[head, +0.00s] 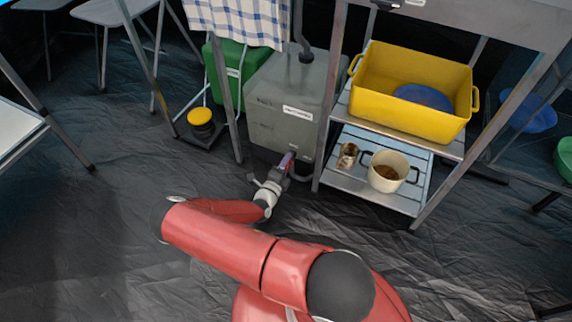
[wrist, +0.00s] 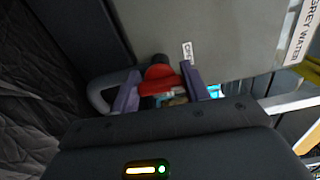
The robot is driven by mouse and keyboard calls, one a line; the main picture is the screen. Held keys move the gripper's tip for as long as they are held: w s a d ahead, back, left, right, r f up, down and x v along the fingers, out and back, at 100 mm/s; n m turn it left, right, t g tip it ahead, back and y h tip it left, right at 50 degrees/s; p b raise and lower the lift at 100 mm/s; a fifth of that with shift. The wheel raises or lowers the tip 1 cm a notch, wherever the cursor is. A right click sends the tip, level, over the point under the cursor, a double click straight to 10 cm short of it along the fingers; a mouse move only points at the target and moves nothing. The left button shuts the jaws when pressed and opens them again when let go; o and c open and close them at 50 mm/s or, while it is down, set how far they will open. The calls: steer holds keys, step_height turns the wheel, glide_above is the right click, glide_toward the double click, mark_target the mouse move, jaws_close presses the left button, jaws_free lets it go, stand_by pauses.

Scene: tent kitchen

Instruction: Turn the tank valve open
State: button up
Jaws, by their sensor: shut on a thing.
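The grey water tank (head: 290,110) stands on the floor under the frame in the head view. Its wall (wrist: 225,35) fills the upper right of the wrist view. The red valve handle (wrist: 160,76) is low on the tank, between the two purple fingers of my gripper (wrist: 164,90). My gripper is shut on the handle. In the head view my gripper (head: 287,162) is at the tank's lower front, and the handle is mostly hidden there. A small white label (wrist: 187,53) is on the tank just above the handle; its text is hard to read.
A grey hose (wrist: 98,92) curves beside the valve. Right of the tank is a metal rack with a yellow tub (head: 412,90) above and a cream pot (head: 388,170) and a can (head: 347,156) below. A yellow-topped pedal (head: 200,117) is left. The front floor is clear.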

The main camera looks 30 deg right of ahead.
steer(key=shift+n, duration=0.4)
steer(key=o, duration=1)
steer(key=v, duration=0.7)
steer(key=shift+s+a+p, duration=0.25)
steer(key=shift+a+p, duration=0.05)
steer(key=shift+a, duration=0.05)
steer(key=s+a+r+m+g+y+p, duration=0.15)
steer(key=r+m+g, duration=0.25)
steer(key=r+m, duration=0.5)
steer(key=s+r+m+g+y+p, duration=0.1)
steer(key=s+r+m+g+y, duration=0.2)
steer(key=r+m, duration=0.65)
steer(key=s+a+r+m+g+p, duration=0.1)
steer(key=s+r+m+g+p, duration=0.15)
steer(key=r+m+g, duration=0.45)
steer(key=s+a+r+m+t+y+p, duration=0.1)
steer(key=s+a+r+m+t+y, duration=0.1)
steer(key=s+r+m, duration=0.3)
steer(key=s+a+r+m+t+y+p, duration=0.1)
steer(key=s+a+r+m+t+y, duration=0.1)
steer(key=r+m, duration=0.5)
steer(key=s+a+r+m+t+y, duration=0.3)
steer(key=s+r, duration=0.5)
steer(key=r, duration=0.7)
steer(key=shift+s+r+m+t+y+p, duration=0.15)
steer(key=shift+m+t+y, duration=0.25)
steer(key=shift+m+y, duration=0.4)
steer(key=shift+r+m+t+y+p, duration=0.1)
steer(key=shift+m+t+y+p, duration=0.15)
steer(key=shift+m+t+y, duration=0.45)
